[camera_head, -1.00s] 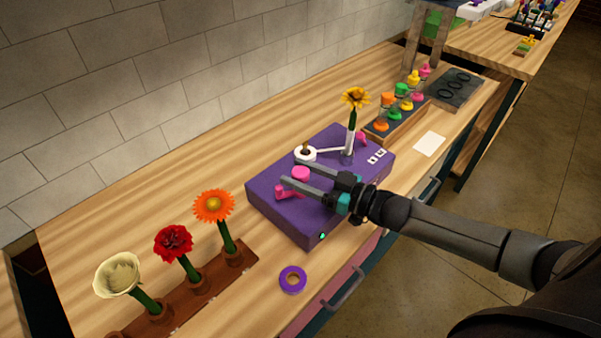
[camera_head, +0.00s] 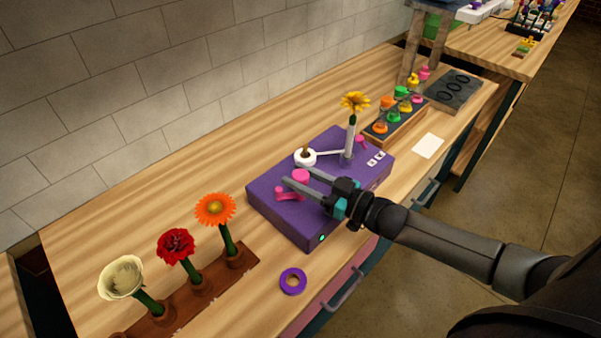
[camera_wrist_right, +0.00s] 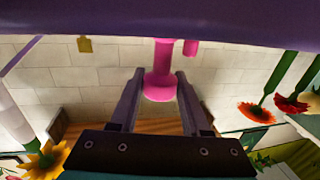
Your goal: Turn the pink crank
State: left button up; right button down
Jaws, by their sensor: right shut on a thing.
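The pink crank (camera_head: 288,194) sits on top of the purple box (camera_head: 308,232), at its near left part. Its round pink knob (camera_head: 301,176) stands between the fingers of my right gripper (camera_head: 297,175), which is shut on it. In the right wrist view the pink knob (camera_wrist_right: 160,88) is between the two fingers (camera_wrist_right: 160,85), with its stem running up to the purple surface. A yellow flower (camera_head: 354,103) stands upright in a white holder on the box, near a white ring (camera_head: 305,157). My left gripper is out of view.
A brown rack (camera_head: 222,274) with cream, red and orange flowers stands at the left. A purple ring (camera_head: 292,281) lies near the front edge. A wooden tray (camera_head: 397,130) of coloured pieces and a dark slab (camera_head: 455,90) are behind right. A tiled wall borders the back.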

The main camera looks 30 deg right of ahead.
jog(key=m+h+p, duration=0.1)
jog(key=m+t+h+p, duration=0.1)
jog(key=shift+a+r+h+p, duration=0.1)
jog(key=shift+r+h+p, duration=0.1)
jog(key=shift+h+p, duration=0.1)
jog(key=m+t+h+p, duration=0.1)
jog(key=m+h+p, duration=0.1)
jog(key=h, duration=0.1)
jog(key=shift+f, duration=0.1)
jog(key=m+h+p, duration=0.1)
jog(key=h, duration=0.2)
jog(key=shift+m, duration=0.4)
jog(key=shift+f+m+h+p, duration=0.1)
jog(key=shift+m+h+p, duration=0.35)
jog(key=shift+m+h, duration=0.85)
jog(key=shift+h, duration=0.6)
jog(key=shift+c, duration=1.8)
grip_release()
